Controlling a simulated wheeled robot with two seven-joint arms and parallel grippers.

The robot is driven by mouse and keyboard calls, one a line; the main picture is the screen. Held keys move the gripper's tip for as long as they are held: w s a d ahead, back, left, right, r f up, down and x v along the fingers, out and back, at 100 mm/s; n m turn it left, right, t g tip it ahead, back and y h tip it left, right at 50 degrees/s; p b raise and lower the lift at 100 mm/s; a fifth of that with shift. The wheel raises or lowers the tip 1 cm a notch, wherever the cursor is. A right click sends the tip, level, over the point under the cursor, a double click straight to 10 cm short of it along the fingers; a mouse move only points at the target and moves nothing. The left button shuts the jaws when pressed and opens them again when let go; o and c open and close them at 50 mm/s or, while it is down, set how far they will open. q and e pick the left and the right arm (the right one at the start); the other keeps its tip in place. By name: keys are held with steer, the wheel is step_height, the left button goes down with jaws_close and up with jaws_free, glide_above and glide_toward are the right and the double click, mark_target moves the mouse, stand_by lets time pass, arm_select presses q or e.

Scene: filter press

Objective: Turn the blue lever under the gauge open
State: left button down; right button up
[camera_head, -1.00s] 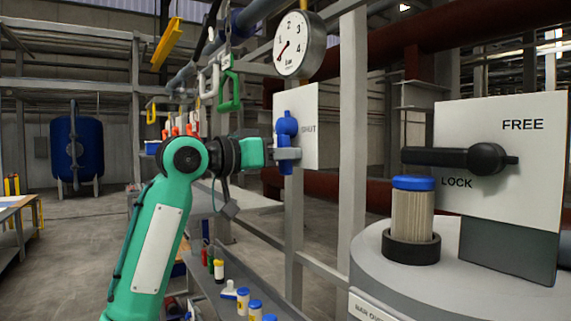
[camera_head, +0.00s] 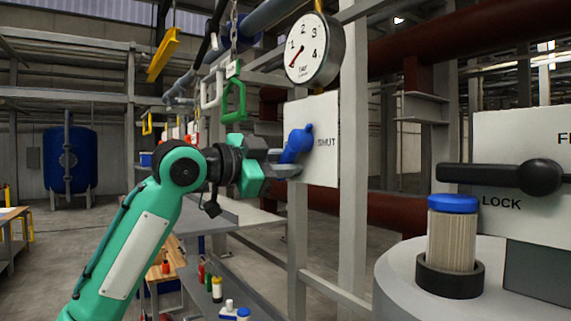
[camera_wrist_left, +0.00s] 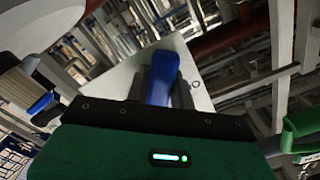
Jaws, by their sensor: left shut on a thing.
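The blue lever (camera_head: 297,143) sits on a white plate (camera_head: 323,160) marked SHUT, below the round gauge (camera_head: 312,50). The lever slants from its hub at upper right down to the lower left. My left gripper (camera_head: 284,168) is shut on the lever's lower end. In the left wrist view the blue lever (camera_wrist_left: 160,78) stands between the two dark fingers of my left gripper (camera_wrist_left: 160,92). The gauge needle points to the low end of its scale. My right gripper is not in view.
A black handle (camera_head: 500,176) on a second plate marked LOCK stands at the right, above a blue-capped filter cartridge (camera_head: 451,240). A green hook handle (camera_head: 234,102) hangs left of the gauge. Grey posts and rails flank the lever plate.

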arm_select(q)
steer(key=shift+w+a+r+m, duration=0.1)
steer(key=shift+r+m, duration=0.1)
steer(key=shift+m, duration=0.3)
steer(key=c, duration=1.2)
jaws_free()
steer(key=shift+a+f, duration=0.1)
steer(key=shift+a, duration=0.15)
steer(key=b+v, duration=0.6)
steer(key=v, duration=0.7)
steer(key=shift+s, duration=0.3)
